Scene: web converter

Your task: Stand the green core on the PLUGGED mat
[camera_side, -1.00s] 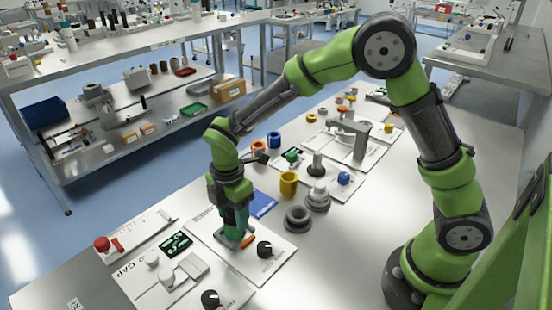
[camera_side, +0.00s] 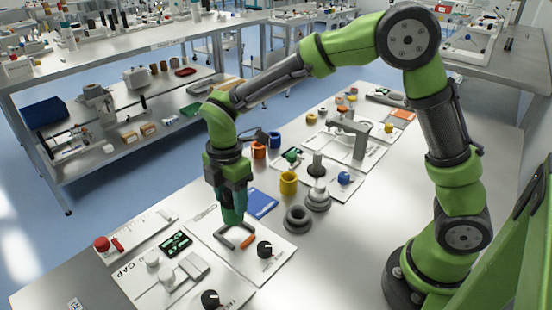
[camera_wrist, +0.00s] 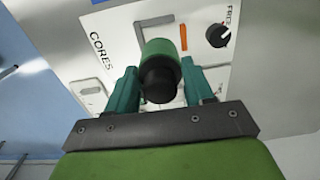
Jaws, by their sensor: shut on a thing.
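The green core (camera_wrist: 160,48) is a green cylinder with a dark near end. My gripper (camera_wrist: 160,80) is shut on it, with one teal finger on each side. In the side view my gripper (camera_side: 233,208) points down and holds the core above the white panel marked CORES (camera_wrist: 115,45). There the fingers and core blend together in colour. A blue mat (camera_side: 262,203) with pale lettering lies just right of and behind the gripper; I cannot read its words. An orange mat (camera_side: 403,114) lies far off at the back right.
A grey U-shaped bracket (camera_side: 224,242), an orange bar (camera_side: 247,241) and a black knob (camera_side: 264,250) are on the panel under the gripper. A yellow cup (camera_side: 289,183) and dark grey rings (camera_side: 298,219) stand to the right. A grey gantry (camera_side: 361,142) rises further back.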

